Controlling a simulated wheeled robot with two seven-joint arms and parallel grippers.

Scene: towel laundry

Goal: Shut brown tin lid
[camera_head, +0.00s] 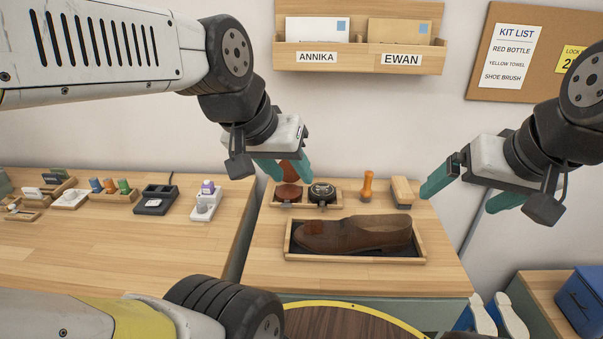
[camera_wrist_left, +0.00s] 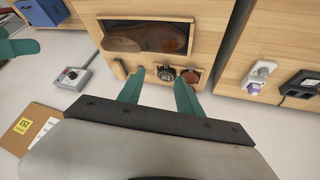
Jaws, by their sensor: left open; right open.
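The brown tin (camera_head: 288,193) sits in a small wooden tray (camera_head: 332,204) on the shoe table. A reddish-brown round piece, apparently its lid, stands raised behind it, partly hidden by my left fingers. The brown tin also shows in the left wrist view (camera_wrist_left: 192,76), near one fingertip. My left gripper (camera_head: 296,182) is open, its teal fingers above and around the tin area; I cannot tell whether they touch the lid. My right gripper (camera_head: 458,201) is open and empty, to the right of the table's tools.
A dark tin (camera_head: 321,192) stands right beside the brown one. A brown shoe (camera_head: 355,235) lies in a tray in front. The left table (camera_head: 130,240) has clear room at its front.

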